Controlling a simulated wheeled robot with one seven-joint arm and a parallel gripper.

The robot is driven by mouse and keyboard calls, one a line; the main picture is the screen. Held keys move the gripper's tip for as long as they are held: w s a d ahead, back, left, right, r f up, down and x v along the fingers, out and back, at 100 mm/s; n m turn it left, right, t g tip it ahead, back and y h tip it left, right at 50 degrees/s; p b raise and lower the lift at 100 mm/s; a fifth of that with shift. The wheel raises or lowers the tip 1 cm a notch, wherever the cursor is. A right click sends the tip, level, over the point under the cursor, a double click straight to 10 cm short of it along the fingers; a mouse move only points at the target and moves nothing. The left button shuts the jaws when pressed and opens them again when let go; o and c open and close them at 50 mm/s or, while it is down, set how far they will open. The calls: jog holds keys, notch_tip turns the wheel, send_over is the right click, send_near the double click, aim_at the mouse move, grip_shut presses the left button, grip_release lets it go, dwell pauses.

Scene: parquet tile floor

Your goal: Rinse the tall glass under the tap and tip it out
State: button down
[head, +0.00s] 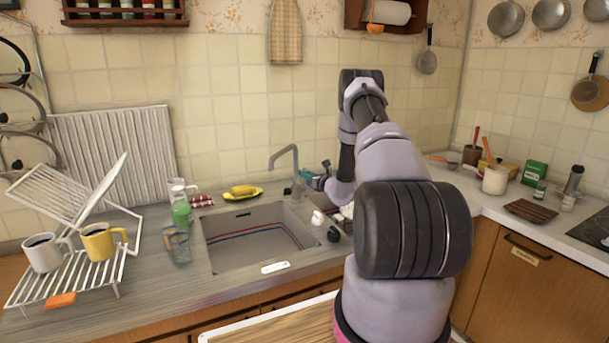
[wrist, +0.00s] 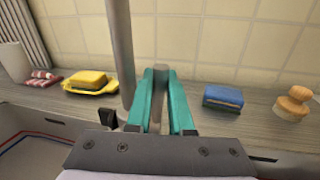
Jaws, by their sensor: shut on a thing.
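A clear tall glass (head: 177,245) stands on the counter just left of the sink (head: 225,262). The grey tap (head: 294,165) rises behind the sink, and its spout post shows left of my fingers in the wrist view (wrist: 120,50). My gripper (head: 308,174) is at the tap's right side, well away from the glass. Its teal fingers (wrist: 160,100) are shut on a narrow grey piece, which looks like the tap lever (wrist: 160,78). My arm partly hides the sink's right side. I cannot make out water from the tap.
A green bottle (head: 181,210) stands behind the glass. A drying rack (head: 120,262) with mugs is at the left. A yellow sponge (wrist: 90,78) on its dish lies behind the sink. A blue sponge (wrist: 222,99) and a wooden brush (wrist: 294,104) are right of the tap.

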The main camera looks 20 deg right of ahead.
jog(key=shift+s+f, duration=0.1)
jog(key=shift+s+t, duration=0.35)
jog(key=shift+t, duration=0.35)
jog(key=c, duration=1.1)
grip_release()
jog(key=v, duration=1)
jog(key=shift+s+d, duration=0.3)
jog(key=shift+s, duration=0.05)
